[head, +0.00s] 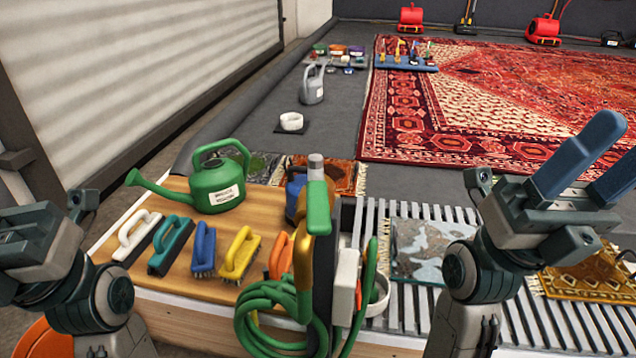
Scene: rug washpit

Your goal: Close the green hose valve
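The green hose valve handle (318,207) stands upright at the table's front edge in the head view, below a grey cap. A brass pipe (303,262) runs down beside it along a dark post. A green hose (272,305) hangs in coils below. My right gripper (597,165) is at the right, well apart from the valve; its two blue fingers are spread with nothing between them. My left gripper (35,245) is at the left edge, also apart from the valve; its fingers are out of frame.
A wooden board (175,190) holds a green watering can (218,180) and several brushes left of the valve. A slatted grate (372,222) with rug samples lies to the right. A white box (346,283) sits beside the post. A large red rug (500,110) covers the floor beyond.

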